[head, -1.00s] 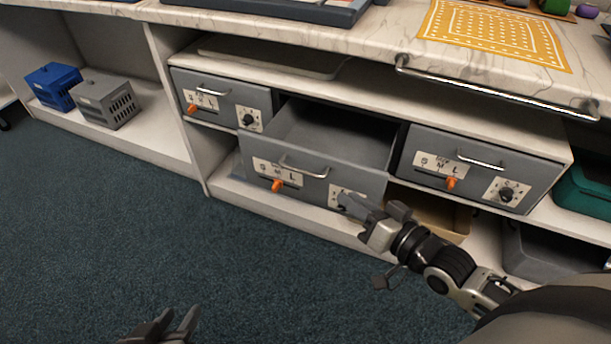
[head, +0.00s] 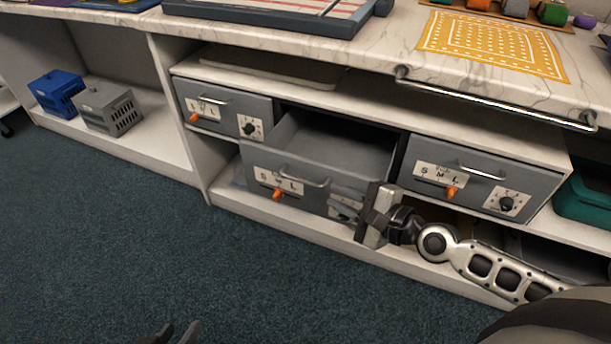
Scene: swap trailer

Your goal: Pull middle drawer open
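The middle drawer (head: 318,150) is grey and stands partly open, its front pulled out past the left drawer (head: 232,104) and the right drawer (head: 470,172), which look shut. Its front bears a metal bar handle (head: 300,174), an orange slider (head: 279,194) and a label. My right gripper (head: 350,200) is at the right part of the middle drawer's front, right of the handle, and covers the dial area. Its fingers point left; whether they are open or touch the drawer is unclear. My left gripper (head: 176,336) shows only its fingertips at the bottom edge, apart and empty.
A marble counter (head: 380,52) with a metal rail (head: 495,100) overhangs the drawers. A teal bin (head: 585,200) is at right. The carpet in front is clear.

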